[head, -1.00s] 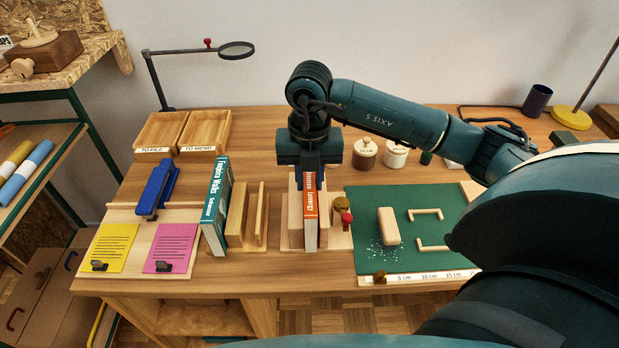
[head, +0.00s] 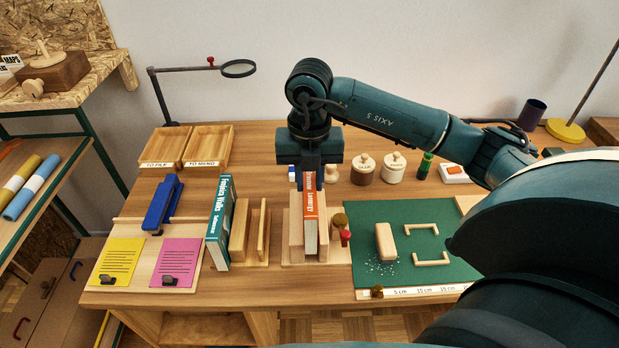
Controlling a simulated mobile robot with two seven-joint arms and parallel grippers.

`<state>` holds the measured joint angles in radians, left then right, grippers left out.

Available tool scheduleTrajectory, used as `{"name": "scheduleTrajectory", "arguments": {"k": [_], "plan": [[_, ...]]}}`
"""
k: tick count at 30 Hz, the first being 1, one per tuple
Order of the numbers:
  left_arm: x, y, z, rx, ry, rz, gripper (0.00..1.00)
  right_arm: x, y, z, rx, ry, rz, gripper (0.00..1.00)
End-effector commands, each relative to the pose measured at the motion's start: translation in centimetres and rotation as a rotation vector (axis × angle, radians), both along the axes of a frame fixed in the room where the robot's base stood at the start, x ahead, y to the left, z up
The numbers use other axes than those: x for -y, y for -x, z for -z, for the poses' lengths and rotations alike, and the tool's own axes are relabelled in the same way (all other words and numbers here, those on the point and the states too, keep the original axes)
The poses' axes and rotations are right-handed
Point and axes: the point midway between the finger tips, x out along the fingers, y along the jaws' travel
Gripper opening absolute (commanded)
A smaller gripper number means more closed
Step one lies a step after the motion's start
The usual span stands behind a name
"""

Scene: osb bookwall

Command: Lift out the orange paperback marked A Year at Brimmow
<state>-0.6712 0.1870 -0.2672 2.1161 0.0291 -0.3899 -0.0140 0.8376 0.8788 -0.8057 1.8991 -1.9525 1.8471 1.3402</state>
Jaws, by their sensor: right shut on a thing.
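The orange paperback (head: 310,206) stands upright in a pale wooden holder (head: 296,240), between wooden blocks. Its spine faces me, and its small white lettering is too blurred to read for sure. My right gripper (head: 311,180) points straight down from above and is shut on the book's upper part. The fingertips are partly hidden behind the spine. The book's lower end is still between the holder's blocks. My left gripper is not in view.
A teal book (head: 219,222) leans left of wooden dividers (head: 250,230). A red knob (head: 345,237) sits close right of the holder. A green mat (head: 410,215) lies further right, with a wooden block (head: 386,241). Lidded jars (head: 363,170) stand behind.

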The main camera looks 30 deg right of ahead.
Motion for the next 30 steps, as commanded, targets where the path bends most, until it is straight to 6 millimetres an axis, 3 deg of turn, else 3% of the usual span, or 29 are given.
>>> {"name": "scheduleTrajectory", "arguments": {"k": [15,30], "plan": [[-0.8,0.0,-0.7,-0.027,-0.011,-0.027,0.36,0.0,0.0,-2.9,0.001,0.0,0.0,0.09],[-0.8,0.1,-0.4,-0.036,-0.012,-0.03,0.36,0.0,0.0,-3.1,0.001,0.0,0.0,0.09]]}}
